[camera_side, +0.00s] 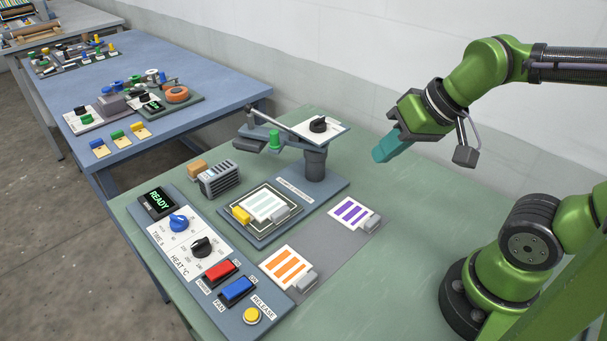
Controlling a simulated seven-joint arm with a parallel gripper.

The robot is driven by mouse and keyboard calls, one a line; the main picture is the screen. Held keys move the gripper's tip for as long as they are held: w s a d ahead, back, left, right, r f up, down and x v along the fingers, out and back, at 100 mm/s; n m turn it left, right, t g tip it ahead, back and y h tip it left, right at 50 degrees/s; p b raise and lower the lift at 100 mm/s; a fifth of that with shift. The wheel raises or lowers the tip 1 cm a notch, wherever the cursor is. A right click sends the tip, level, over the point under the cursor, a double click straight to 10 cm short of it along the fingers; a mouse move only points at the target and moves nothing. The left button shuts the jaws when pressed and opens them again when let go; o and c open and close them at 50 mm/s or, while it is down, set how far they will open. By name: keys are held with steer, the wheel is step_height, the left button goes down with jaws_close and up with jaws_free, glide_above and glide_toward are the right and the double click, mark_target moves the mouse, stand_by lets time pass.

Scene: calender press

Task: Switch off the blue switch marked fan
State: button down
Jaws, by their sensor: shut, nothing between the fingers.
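The blue fan switch (237,289) is a rocker on the slanted control panel (176,248), at the panel's near end with the label FAN beside it. Which way the rocker is tipped is too small to tell. A red rocker switch (219,272) sits just beyond it, and a round yellow release button (252,316) sits just nearer. My gripper (378,156) is shut and empty, with teal fingers pointing down and left. It hangs in the air above the right back of the green table, well apart from the switch.
The press (314,165) with its raised arm stands mid-table behind the panel. Cards with orange stripes (286,267) and purple stripes (350,212) lie on a grey mat. A blue knob (179,223) and a black knob (202,247) stick up from the panel.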

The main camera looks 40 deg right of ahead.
steer(key=c, duration=1.8)
jaws_free()
steer(key=shift+s+d+r+t, duration=0.3)
steer(key=shift+r+t, duration=0.05)
steer(key=shift+t, duration=0.05)
steer(key=shift+c, duration=0.2)
steer(key=shift+o, duration=1.1)
steer(key=shift+d+r, duration=0.2)
steer(key=shift+r, duration=0.05)
steer(key=o, duration=0.5)
steer(key=shift+w+d+f+m+g+h, duration=0.1)
steer(key=shift+w+f+m+g+h, duration=0.15)
steer(key=shift+f, duration=0.3)
steer(key=shift+w+d+f+m+g+h, duration=0.15)
steer(key=shift+w+f+g, duration=0.15)
steer(key=shift+f, duration=0.25)
steer(key=shift+o, duration=1.2)
steer(key=w+f, duration=0.1)
steer(key=a+f+n+g, duration=0.1)
steer(key=w+a+f+n+g, duration=0.1)
steer(key=shift+w+f+h, duration=0.3)
steer(key=shift+f+h, duration=0.05)
steer(key=shift+h, duration=0.05)
steer(key=n+g+y, duration=0.4)
steer(key=n, duration=1.7)
glide_toward(239, 286)
steer(key=x, duration=0.7)
steer(key=shift+a+f, duration=0.1)
steer(key=shift+f, duration=0.3)
